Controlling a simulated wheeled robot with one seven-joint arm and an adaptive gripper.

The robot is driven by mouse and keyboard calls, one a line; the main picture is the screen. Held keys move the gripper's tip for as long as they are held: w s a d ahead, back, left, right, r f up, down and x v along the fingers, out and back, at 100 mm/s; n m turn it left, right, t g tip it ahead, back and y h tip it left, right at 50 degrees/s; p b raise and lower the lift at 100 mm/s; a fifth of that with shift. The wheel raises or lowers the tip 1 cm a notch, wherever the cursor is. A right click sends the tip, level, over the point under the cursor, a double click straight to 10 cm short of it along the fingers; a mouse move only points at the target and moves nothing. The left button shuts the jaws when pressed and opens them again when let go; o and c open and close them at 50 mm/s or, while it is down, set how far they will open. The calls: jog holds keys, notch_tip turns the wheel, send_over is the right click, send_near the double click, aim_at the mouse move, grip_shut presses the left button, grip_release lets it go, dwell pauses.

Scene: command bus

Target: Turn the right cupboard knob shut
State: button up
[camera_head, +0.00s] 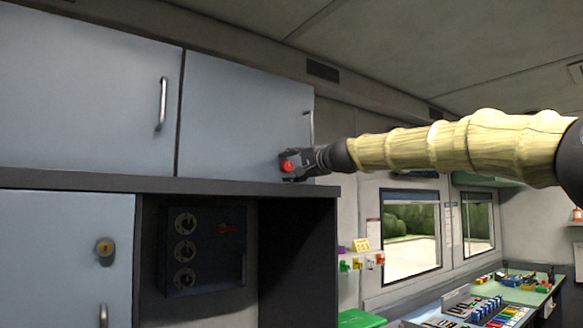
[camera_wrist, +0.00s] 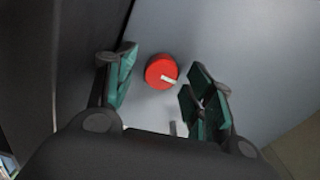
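The red cupboard knob (camera_wrist: 162,71) is a round dial with a white pointer mark, set on the blue-grey cupboard door (camera_wrist: 215,40). In the wrist view the mark points right and slightly down. My gripper (camera_wrist: 161,64) is open, with one green-padded finger on each side of the knob. A gap shows between the knob and each finger. In the head view the red knob (camera_head: 287,166) shows at the lower right of the right upper cupboard door (camera_head: 240,115). My gripper (camera_head: 298,163) is at that corner and partly covers it.
A dark ledge (camera_head: 150,184) runs just under the upper cupboards. The door's metal handle (camera_head: 308,127) stands close above my gripper. A dark panel with several dials (camera_head: 205,250) and a lower cupboard (camera_head: 50,260) are below. Windows and a control desk lie right.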

jog(key=shift+a, duration=0.1)
jog(key=v, duration=1.2)
dwell(0.4)
